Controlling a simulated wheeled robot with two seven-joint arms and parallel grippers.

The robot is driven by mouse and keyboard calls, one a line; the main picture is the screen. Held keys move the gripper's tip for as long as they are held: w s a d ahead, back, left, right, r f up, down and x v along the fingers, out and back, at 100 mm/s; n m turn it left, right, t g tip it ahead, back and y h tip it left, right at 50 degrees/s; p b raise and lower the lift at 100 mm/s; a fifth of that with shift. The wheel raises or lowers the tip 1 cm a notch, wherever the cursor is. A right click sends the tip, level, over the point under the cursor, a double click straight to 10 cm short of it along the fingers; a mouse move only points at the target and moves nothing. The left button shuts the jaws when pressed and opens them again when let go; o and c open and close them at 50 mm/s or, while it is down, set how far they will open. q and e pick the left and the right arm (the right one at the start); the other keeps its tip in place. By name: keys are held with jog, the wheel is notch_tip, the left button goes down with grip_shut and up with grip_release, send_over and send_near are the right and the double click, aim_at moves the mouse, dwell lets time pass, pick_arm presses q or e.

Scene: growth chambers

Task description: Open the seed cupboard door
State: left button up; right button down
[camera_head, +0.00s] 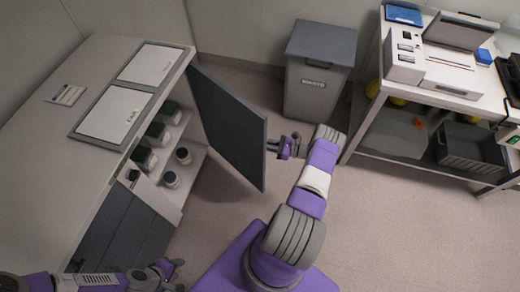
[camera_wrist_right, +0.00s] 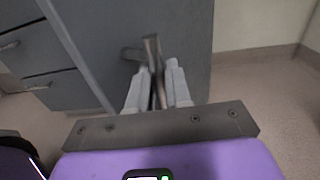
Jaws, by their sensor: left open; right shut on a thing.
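The seed cupboard door (camera_head: 228,125) is a dark grey panel that stands swung wide open, out from the cupboard (camera_head: 190,180). My right gripper (camera_head: 287,147) is at the door's outer face, shut on the door handle (camera_wrist_right: 151,50). In the right wrist view, its two pale fingertips (camera_wrist_right: 157,88) are on either side of the handle's bar. My left gripper (camera_head: 172,270) is open and empty at the bottom left, low in front of the cupboard and away from the door.
Dark-lidded jars (camera_head: 157,133) stand on the cupboard's open shelves. Dark drawers (camera_head: 125,235) are below left. A grey bin (camera_head: 318,75) stands behind the door. A bench (camera_head: 440,85) with instruments is at the right. The floor (camera_head: 400,220) at the lower right is clear.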

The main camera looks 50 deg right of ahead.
jog(key=shift+w+d+r+y, duration=0.1)
jog(key=shift+w+d+y, duration=0.25)
jog(key=shift+d, duration=0.2)
jog(key=c, duration=1.2)
grip_release()
jog(key=shift+w+a, duration=0.1)
jog(key=shift+w, duration=0.1)
jog(key=shift+s, duration=0.15)
jog(key=shift+s, duration=0.15)
jog(key=v, duration=0.7)
jog(key=shift+s+d, duration=0.15)
jog(key=shift+d, duration=0.1)
